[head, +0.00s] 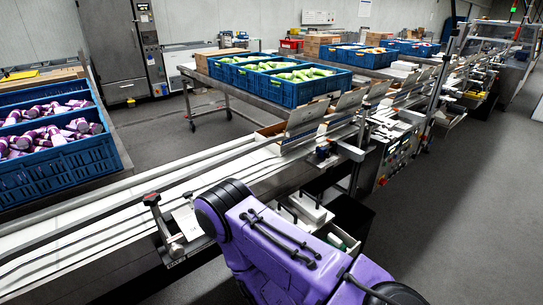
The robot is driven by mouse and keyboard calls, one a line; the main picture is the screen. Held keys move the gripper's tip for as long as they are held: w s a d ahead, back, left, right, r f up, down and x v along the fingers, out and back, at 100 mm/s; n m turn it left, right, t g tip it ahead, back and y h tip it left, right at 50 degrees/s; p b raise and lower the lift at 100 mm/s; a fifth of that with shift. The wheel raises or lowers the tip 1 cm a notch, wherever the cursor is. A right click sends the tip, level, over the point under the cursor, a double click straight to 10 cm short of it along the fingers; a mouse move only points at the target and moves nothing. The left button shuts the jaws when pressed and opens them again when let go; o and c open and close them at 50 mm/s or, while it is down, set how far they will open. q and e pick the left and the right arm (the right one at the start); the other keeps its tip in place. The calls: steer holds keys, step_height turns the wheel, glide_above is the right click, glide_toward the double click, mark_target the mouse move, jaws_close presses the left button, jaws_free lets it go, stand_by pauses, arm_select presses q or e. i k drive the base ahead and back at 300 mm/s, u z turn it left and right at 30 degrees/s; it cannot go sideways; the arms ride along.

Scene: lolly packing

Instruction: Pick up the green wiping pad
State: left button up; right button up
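A small green and white item (338,241) lies in an open bin below the conveyor's near edge, just right of my purple arm. It may be the green wiping pad, but it is too small and partly covered to be sure. My purple arm with its black joint fills the lower middle and hides part of the bins behind it. I see no fingers of either gripper in the head view.
A conveyor (75,228) runs diagonally across. A blue crate (62,160) of purple-wrapped lollies stands at left. Blue crates (290,92) of green-wrapped lollies stand on a table behind the conveyor. A metal bracket (165,228) juts out left of my arm. Floor at right is clear.

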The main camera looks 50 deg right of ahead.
mark_target(331, 239)
steer(key=z, duration=2.7)
